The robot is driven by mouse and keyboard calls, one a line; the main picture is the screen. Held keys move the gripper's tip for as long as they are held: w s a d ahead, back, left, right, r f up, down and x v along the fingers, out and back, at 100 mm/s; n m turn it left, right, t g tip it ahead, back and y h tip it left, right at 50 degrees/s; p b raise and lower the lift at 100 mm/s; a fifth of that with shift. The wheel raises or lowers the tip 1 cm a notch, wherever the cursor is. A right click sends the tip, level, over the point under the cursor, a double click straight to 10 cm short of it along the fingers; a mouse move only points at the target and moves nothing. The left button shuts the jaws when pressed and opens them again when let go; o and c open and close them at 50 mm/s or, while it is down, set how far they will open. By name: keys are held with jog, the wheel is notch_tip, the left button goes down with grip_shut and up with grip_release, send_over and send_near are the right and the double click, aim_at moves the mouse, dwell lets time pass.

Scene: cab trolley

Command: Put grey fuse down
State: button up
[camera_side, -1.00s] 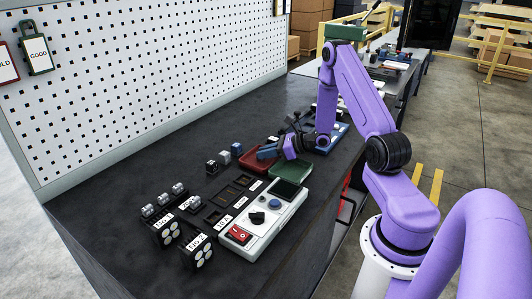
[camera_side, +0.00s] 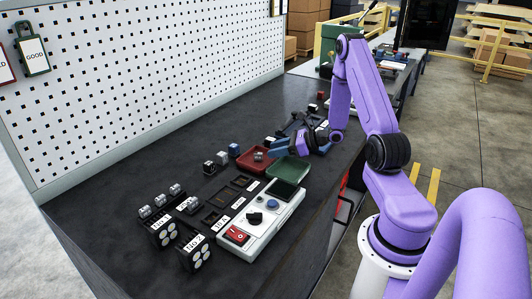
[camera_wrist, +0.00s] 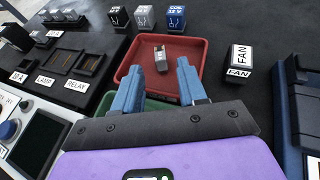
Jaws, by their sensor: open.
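The grey fuse (camera_wrist: 160,60) lies in the red tray (camera_wrist: 133,80), apart from the tray walls. In the side view it is a small light block (camera_side: 258,156) in the same red tray (camera_side: 240,150). My gripper (camera_wrist: 160,68) is open and empty. Its two blue fingers are spread on the near side of the fuse, and it does not touch the fuse. The gripper partly hides the green tray in the wrist view.
A FAN block (camera_wrist: 240,56) stands right of the red tray. Several small blocks (camera_wrist: 145,16) stand behind it. Slotted holders (camera_wrist: 87,64) and a white tester (camera_side: 262,220) lie to the left. Dark bench (camera_wrist: 225,25) is bare around the FAN block.

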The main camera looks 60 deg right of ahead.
jog(key=v, duration=0.6)
jog(key=shift+s+d, duration=0.1)
jog(key=shift+s, duration=0.15)
jog(key=shift+s+r, duration=0.1)
jog(key=shift+r, duration=0.05)
jog(key=s+a+r+n+g+y, duration=0.25)
jog(key=a+n+g, duration=0.25)
jog(key=a+n, duration=0.45)
jog(key=s+a+r+n+g+y, duration=0.1)
jog(key=a+r+n+g+y, duration=0.35)
jog(key=a, duration=0.75)
jog(key=s+a+r+n+g+h, duration=0.1)
jog(key=s+n+h, duration=0.3)
jog(key=n, duration=0.6)
jog(key=s+a+r+n+h, duration=0.1)
jog(key=s+a+n+h, duration=0.2)
jog(key=s+n, duration=0.4)
jog(key=s+a+r+n+g+h, duration=0.1)
jog(key=s+a+n+h, duration=0.3)
jog(key=n, duration=0.9)
jog(key=shift+s+g+h, duration=0.3)
jog(key=shift+s+g, duration=0.05)
jog(key=shift+s, duration=0.75)
